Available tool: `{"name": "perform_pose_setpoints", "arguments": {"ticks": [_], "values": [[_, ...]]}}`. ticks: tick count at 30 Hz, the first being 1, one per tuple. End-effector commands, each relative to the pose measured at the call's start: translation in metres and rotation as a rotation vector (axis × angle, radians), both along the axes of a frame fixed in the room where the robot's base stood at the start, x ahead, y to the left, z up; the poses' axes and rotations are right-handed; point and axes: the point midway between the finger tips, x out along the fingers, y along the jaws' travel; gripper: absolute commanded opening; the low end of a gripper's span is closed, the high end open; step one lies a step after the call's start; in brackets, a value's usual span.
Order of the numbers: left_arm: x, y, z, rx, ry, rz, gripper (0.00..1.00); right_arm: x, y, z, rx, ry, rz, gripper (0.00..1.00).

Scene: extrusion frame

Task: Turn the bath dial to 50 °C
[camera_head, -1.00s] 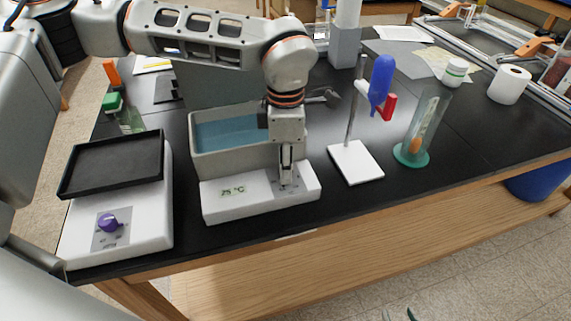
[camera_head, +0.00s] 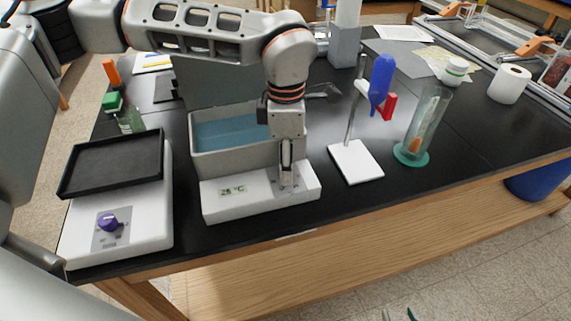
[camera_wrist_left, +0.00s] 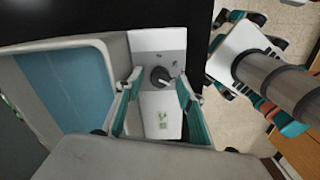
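The water bath's white front panel (camera_head: 240,203) carries a display (camera_head: 232,190) whose small digits read about 26 or 28 °C. Its dark dial (camera_wrist_left: 160,76) shows in the left wrist view between the fingers of my left gripper (camera_wrist_left: 160,80). The fingers stand at both sides of the dial; exact contact is hard to see, but the reading has changed as they turned. In the head view my left gripper (camera_head: 286,180) points down at the panel's right part and mostly hides the dial.
The bath basin (camera_head: 205,166) with blue water stands behind the panel. A white device with a purple knob (camera_head: 108,222) and black tray (camera_head: 112,166) is at left. A stand (camera_head: 356,162) and glass cylinder (camera_head: 424,125) are at right. The counter's front edge is close.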

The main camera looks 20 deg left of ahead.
Motion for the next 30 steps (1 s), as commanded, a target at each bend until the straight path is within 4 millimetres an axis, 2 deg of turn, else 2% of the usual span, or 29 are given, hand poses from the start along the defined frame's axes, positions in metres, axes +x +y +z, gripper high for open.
{"name": "perform_pose_setpoints", "arguments": {"ticks": [9, 15, 21, 30], "values": [[0.001, 0.000, 0.062, -0.001, -0.004, 0.002, 0.38, 0.001, 0.001, 0.001, 0.002, -0.002, 0.001, 0.38], [0.000, 0.000, 0.095, 0.000, -0.002, 0.001, 0.38, 0.001, 0.001, 0.001, 0.003, -0.002, 0.000, 0.38], [0.000, 0.000, 0.110, 0.000, 0.000, 0.001, 0.38, 0.001, 0.001, 0.001, 0.003, -0.002, 0.000, 0.38], [0.000, 0.000, 0.112, 0.000, 0.001, 0.000, 0.38, 0.001, 0.001, 0.001, 0.003, -0.003, 0.000, 0.38]]}}
